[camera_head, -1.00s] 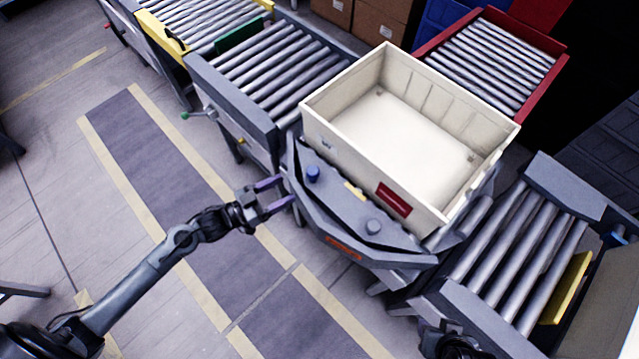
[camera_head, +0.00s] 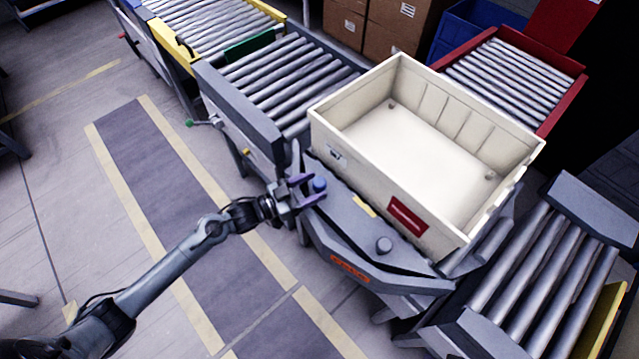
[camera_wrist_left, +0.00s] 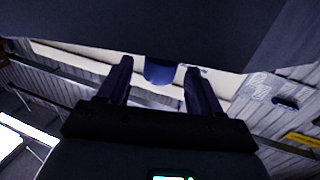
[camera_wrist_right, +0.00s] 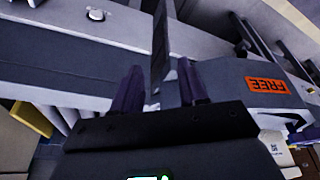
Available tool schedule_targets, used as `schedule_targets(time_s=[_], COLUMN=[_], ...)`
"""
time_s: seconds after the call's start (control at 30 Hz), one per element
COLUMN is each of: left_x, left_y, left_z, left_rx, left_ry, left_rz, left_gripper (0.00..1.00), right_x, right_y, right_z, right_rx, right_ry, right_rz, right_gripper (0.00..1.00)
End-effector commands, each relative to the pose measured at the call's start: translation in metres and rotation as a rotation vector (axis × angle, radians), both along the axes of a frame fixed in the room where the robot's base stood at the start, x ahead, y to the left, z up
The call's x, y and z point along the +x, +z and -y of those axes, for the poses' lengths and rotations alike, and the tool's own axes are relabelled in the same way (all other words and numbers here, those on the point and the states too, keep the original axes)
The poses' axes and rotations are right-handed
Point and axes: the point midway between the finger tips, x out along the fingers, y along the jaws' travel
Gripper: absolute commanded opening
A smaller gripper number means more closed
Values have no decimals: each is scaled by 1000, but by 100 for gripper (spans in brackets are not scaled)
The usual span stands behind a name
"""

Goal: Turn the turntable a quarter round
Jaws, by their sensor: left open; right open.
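My left gripper (camera_head: 309,190) is open at the blue knob. In the left wrist view the blue knob (camera_wrist_left: 159,71) shows between the fingers; I cannot tell whether they touch it. My right gripper (camera_wrist_right: 160,80) is open in the right wrist view and out of the head view. A dark upright plate (camera_wrist_right: 160,45) shows between its fingers. The grey knob (camera_wrist_right: 97,14) is farther off.
An orange label (camera_head: 350,268) is on the front rim; it reads FREE in the right wrist view (camera_wrist_right: 265,85). Roller conveyors stand at the left (camera_head: 270,85), back right (camera_head: 515,80) and right (camera_head: 545,265).

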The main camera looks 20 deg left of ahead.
Motion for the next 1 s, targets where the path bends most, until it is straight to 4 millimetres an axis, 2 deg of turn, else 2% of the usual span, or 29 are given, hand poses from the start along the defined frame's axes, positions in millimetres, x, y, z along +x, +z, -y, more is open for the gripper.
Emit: schedule_targets(time_s=[0.23, 0.63, 1.0], left_x=[19, 22, 22], left_y=[0, 0, 0], left_z=[14, 17, 17], left_rx=[-1, -1, 0], left_ry=[0, 1, 1], left_rz=[0, -1, 0], left_gripper=[64, 63, 6], right_x=[0, 0, 0], right_y=[-4, -4, -4], right_z=[0, 0, 0], right_rx=[0, 1, 1], right_ry=[0, 0, 0], right_rz=[0, -1, -2], right_gripper=[43, 43, 43])
